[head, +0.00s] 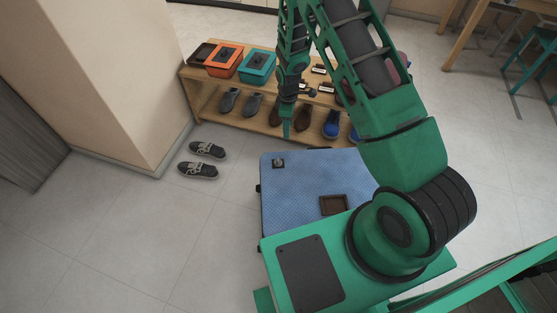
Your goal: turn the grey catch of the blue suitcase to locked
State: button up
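The blue suitcase (292,192) lies flat on the floor in the middle of the head view. My own base and arm hide its near right part. The small grey catch (279,163) sits on a dark plate near its far left corner. The catch is too small here to tell which way it is turned. My gripper (286,131) points down, and in the picture it shows a little above the catch, apart from it. Its fingers are seen edge-on and too small to tell whether they are open or shut.
A brown square tray (333,205) lies on the suitcase. Behind is a wooden shoe rack (232,118) with several shoes below and an orange box (224,60) and a teal box (257,67) on top. Dark sneakers (198,169) lie on the floor. Floor at left is free.

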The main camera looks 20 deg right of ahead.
aim_at(278, 161)
jog(key=a+f+n, duration=0.1)
jog(key=f, duration=0.6)
jog(key=a+f, duration=0.1)
jog(key=f, duration=0.6)
jog(key=a+f+n, duration=0.1)
jog(key=a+f, duration=0.1)
jog(key=f, duration=0.5)
jog(key=shift+s+a+n, duration=0.1)
jog(key=shift+s+n, duration=0.15)
jog(key=shift+n, duration=0.05)
